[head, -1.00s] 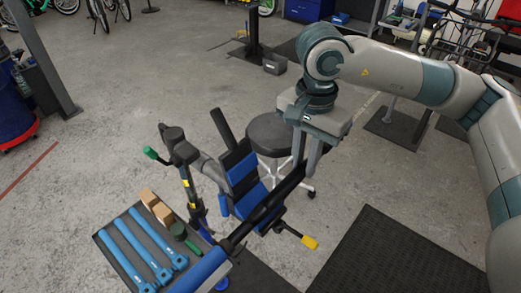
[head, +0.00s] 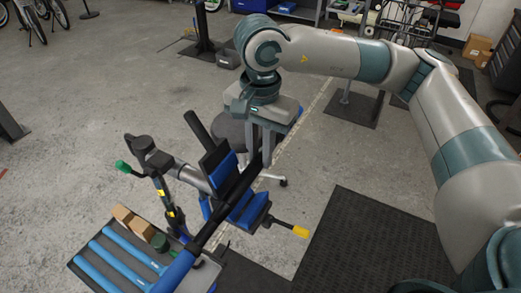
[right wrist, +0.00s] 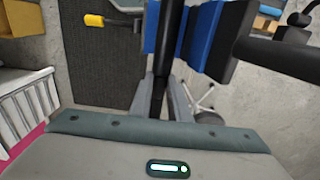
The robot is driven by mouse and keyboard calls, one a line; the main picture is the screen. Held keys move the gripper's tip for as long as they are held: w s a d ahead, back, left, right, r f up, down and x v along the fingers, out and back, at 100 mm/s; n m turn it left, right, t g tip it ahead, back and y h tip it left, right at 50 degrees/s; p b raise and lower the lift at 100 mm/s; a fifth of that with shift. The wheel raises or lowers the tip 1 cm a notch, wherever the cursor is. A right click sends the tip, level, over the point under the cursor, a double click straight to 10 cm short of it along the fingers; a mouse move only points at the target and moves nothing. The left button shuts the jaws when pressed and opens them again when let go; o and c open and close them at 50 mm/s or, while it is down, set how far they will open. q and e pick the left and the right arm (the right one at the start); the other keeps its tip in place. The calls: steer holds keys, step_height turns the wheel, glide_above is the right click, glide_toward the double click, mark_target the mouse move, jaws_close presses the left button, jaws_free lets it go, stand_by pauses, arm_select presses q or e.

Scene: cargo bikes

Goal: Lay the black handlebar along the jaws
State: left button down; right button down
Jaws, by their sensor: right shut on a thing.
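My right gripper (head: 262,158) is shut on the black handlebar (head: 212,221) near its upper end. The handlebar slants down to the left, with a blue section at its lower end. The clamp has a left jaw with a blue pad (head: 222,172) and a right jaw with a blue pad (head: 248,208). The handlebar crosses between the pads as seen from above; I cannot tell whether it touches them. In the right wrist view the handlebar (right wrist: 166,48) runs out from the gripper (right wrist: 165,92) with blue pads on both sides. My left gripper is not in view.
The clamp has a yellow-ended handle (head: 300,231) and a green-ended handle (head: 123,167). A tray with blue tools (head: 118,256) and wooden blocks (head: 132,222) sits at the lower left. A stool (head: 232,130) stands behind. A black mat (head: 365,245) lies on the right.

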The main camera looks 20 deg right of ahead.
steer(key=shift+d+f, duration=0.15)
steer(key=shift+f, duration=0.55)
steer(key=shift+f+b, duration=0.45)
steer(key=shift+f, duration=1.15)
steer(key=shift+f+b, duration=0.85)
steer(key=shift+b, duration=0.4)
steer(key=c, duration=1.6)
jaws_free()
steer(key=shift+r, duration=0.1)
